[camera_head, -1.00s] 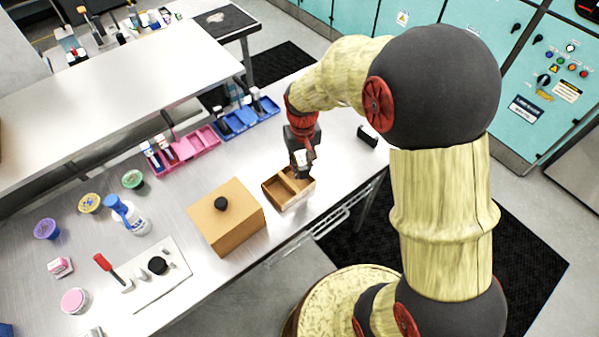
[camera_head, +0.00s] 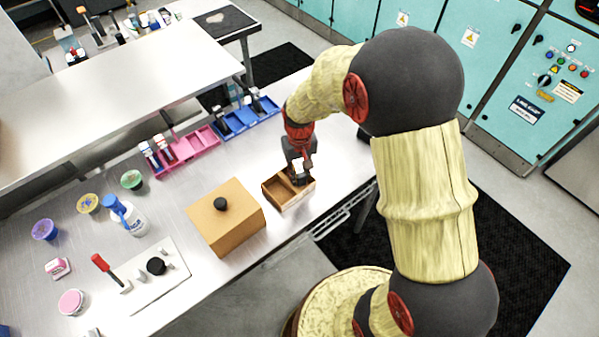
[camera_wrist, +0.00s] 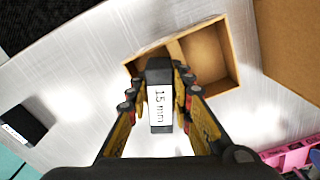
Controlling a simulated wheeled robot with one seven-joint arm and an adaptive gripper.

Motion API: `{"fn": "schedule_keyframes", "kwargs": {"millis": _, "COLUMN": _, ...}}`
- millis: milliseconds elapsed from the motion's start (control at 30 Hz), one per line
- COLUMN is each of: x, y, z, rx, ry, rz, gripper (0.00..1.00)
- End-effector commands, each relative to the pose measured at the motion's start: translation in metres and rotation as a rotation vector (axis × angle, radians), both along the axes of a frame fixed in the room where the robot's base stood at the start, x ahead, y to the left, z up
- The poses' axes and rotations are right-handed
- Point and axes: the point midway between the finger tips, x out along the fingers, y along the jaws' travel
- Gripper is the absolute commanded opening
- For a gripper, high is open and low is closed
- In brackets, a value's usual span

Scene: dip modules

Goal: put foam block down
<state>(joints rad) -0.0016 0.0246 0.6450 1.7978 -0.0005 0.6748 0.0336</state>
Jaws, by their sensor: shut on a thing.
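My gripper (camera_wrist: 160,95) is shut on the foam block (camera_wrist: 159,105), a black block with a white label reading "15 mm". The block sits between both fingers, label facing the wrist camera. A small open brown box (camera_wrist: 237,72) with two compartments is beneath it. In the head view my gripper (camera_head: 299,172) is over the right compartment of this box (camera_head: 291,207). The block's lower end is hidden, so I cannot tell whether it is inside the compartment or just above. The other compartment looks empty.
A closed cardboard box with a black knob (camera_head: 228,225) stands just left of the open box. A second black labelled block (camera_wrist: 22,126) lies apart on the metal table. Pink (camera_head: 190,152) and blue (camera_head: 244,120) trays stand behind. The table's front edge is close.

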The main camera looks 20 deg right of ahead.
Motion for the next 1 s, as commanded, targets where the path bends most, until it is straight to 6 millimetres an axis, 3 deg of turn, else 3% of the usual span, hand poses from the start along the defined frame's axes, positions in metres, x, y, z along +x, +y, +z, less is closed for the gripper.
{"fn": "schedule_keyframes", "kwargs": {"millis": 100, "x": 0.0, "y": 0.0, "z": -0.004, "rx": 0.0, "ry": 0.0, "rz": 0.0, "gripper": 0.02}}
{"fn": "schedule_keyframes", "kwargs": {"millis": 133, "x": 0.0, "y": 0.0, "z": -0.004, "rx": 0.0, "ry": 0.0, "rz": 0.0, "gripper": 0.23}}
{"fn": "schedule_keyframes", "kwargs": {"millis": 433, "x": 0.0, "y": 0.0, "z": -0.003, "rx": 0.0, "ry": 0.0, "rz": 0.0, "gripper": 0.4}}
{"fn": "schedule_keyframes", "kwargs": {"millis": 767, "x": 0.0, "y": 0.0, "z": 0.0, "rx": 0.0, "ry": -0.001, "rz": 0.0, "gripper": 0.4}}
{"fn": "schedule_keyframes", "kwargs": {"millis": 1000, "x": 0.002, "y": 0.0, "z": 0.032, "rx": 0.0, "ry": -0.005, "rz": 0.0, "gripper": 0.4}}
